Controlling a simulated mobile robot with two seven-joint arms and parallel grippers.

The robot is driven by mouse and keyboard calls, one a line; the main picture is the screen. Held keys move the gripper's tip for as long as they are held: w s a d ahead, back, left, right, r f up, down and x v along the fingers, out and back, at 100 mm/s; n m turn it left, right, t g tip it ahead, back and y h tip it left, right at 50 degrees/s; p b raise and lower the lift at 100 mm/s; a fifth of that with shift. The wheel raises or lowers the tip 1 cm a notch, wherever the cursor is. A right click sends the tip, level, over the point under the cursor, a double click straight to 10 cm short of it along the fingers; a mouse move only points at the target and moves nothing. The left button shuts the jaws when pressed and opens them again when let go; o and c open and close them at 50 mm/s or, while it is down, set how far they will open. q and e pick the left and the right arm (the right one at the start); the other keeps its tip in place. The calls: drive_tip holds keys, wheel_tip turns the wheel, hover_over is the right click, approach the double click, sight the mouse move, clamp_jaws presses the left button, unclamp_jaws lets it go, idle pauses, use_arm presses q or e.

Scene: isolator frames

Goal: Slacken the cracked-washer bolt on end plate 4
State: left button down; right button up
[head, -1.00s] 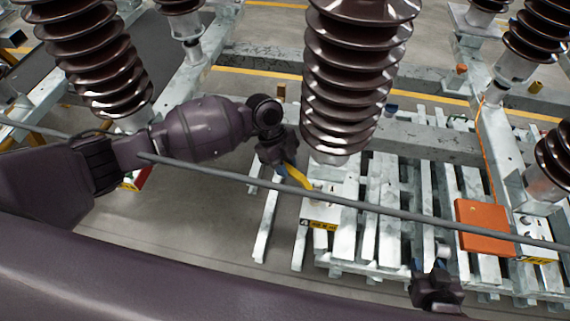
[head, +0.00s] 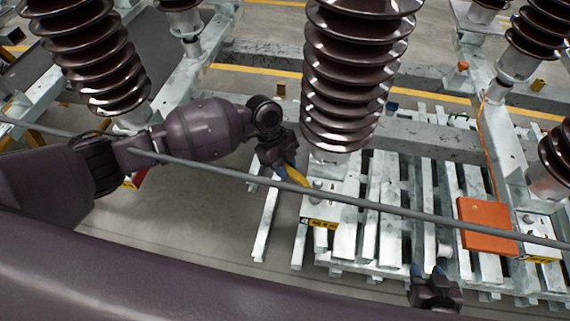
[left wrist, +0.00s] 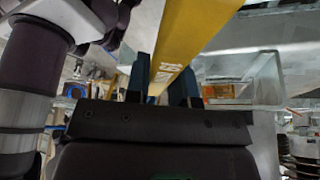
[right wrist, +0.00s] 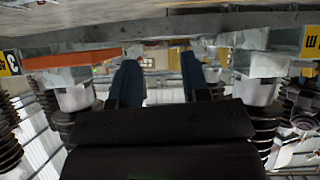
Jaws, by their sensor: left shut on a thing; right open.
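The tool slants down toward a pale metal end plate (head: 345,190) under the large brown insulator. A bolt head (head: 318,185) shows on that plate near the tool; I cannot tell whether the tool touches it, and no cracked washer can be made out. A yellow label (head: 320,222) on the plate's front edge is too small to read. My right gripper (head: 428,272) is open and empty.
A grey rod (head: 400,211) crosses in front of the plate and my left arm. A brown ribbed insulator (head: 355,70) stands over the plate. An orange box (head: 487,226) with an orange cable sits at the right. Slatted metal framework (head: 395,240) lies below. Open floor (head: 190,235) is at left.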

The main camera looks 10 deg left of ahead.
use_arm(q)
drive_tip(key=shift+f, duration=0.35)
use_arm(e)
drive_tip(key=shift+w+a, duration=0.1)
drive_tip(key=shift+w, duration=0.25)
drive_tip(key=shift+s, duration=0.2)
